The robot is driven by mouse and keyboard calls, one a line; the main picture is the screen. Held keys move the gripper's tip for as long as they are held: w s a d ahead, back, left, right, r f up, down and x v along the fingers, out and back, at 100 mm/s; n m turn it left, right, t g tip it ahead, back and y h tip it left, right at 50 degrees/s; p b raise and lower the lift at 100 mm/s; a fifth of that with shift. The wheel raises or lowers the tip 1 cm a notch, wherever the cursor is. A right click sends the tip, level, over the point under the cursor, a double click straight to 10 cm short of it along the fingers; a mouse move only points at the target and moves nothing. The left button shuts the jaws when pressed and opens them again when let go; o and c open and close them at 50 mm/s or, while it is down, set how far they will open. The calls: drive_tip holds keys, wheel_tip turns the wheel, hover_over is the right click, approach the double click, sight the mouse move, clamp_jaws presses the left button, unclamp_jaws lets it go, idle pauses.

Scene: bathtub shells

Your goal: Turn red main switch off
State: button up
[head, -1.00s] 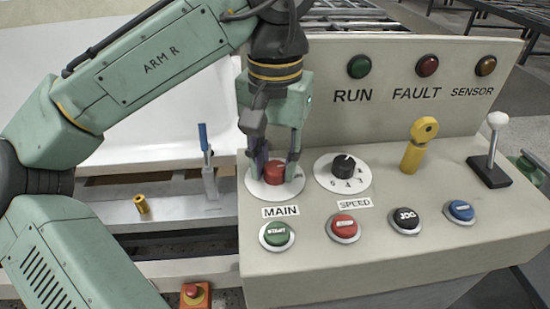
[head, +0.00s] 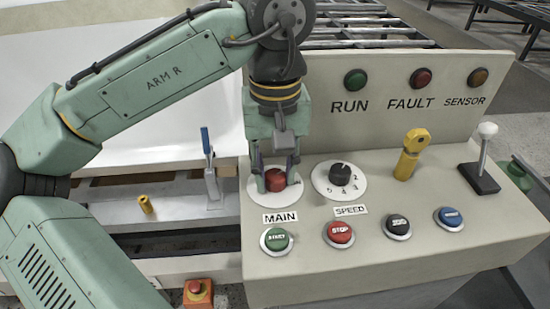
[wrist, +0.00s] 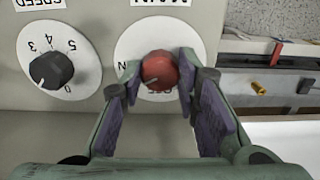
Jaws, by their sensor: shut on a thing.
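The red main switch (head: 275,180) is a round knob on a white dial plate, above the MAIN label on the sloped panel. My gripper (head: 275,177) points down over it, one finger on each side, shut on the knob. In the wrist view, the red knob (wrist: 160,70) sits between the purple-padded fingertips. A pale mark on the knob points to the lower left there. An "N" shows on the dial plate (wrist: 135,42) at the left, and partly hidden lettering lies below the knob.
The black speed knob (head: 340,173) is close on the right. Green start (head: 276,239), red stop (head: 340,232), black (head: 398,225) and blue (head: 450,217) buttons line the front. A yellow key switch (head: 411,155) and a lever (head: 483,160) stand farther right. The lamp panel (head: 440,110) rises behind.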

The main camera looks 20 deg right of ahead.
sight(276, 175)
drive_tip(key=n+p, duration=0.3)
drive_tip(key=n, duration=0.3)
drive_tip(key=shift+r+n, duration=0.15)
drive_tip(key=shift+n, duration=0.15)
drive_tip(key=n+p, duration=0.2)
drive_tip(key=n, duration=0.4)
drive_tip(key=shift+p, duration=0.3)
drive_tip(key=o, duration=1.2)
drive_tip(key=shift+c, duration=0.2)
wheel_tip(276, 175, up, 12)
